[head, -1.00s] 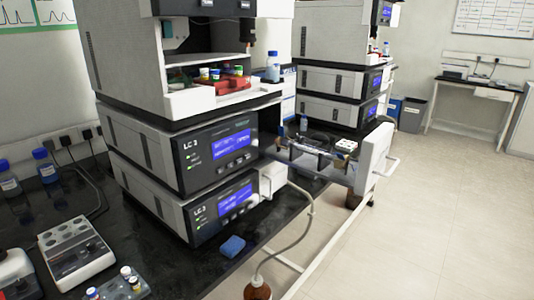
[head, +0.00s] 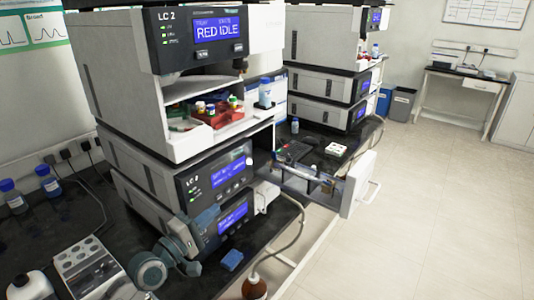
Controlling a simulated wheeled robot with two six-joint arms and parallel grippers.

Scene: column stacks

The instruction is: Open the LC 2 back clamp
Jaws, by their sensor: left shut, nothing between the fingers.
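The near LC 2 stack stands left of centre, and its top unit (head: 205,28) reads "RED IDLE". An open drawer (head: 346,192) with a white front and handle sticks out from the stack's right side. Small fittings (head: 312,184) show inside it, but they are too small to tell the back clamp or its state. My left gripper (head: 212,213) is shut and empty in front of the lowest LC 2 unit (head: 233,215), left of the drawer and apart from it. My right gripper is not in view.
A blue sponge (head: 232,260) and a brown bottle (head: 254,287) with a tube are near the bench's front edge. Vials in a red tray (head: 215,117) sit in the stack's open bay. A second stack (head: 322,90) stands behind. The floor at right is clear.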

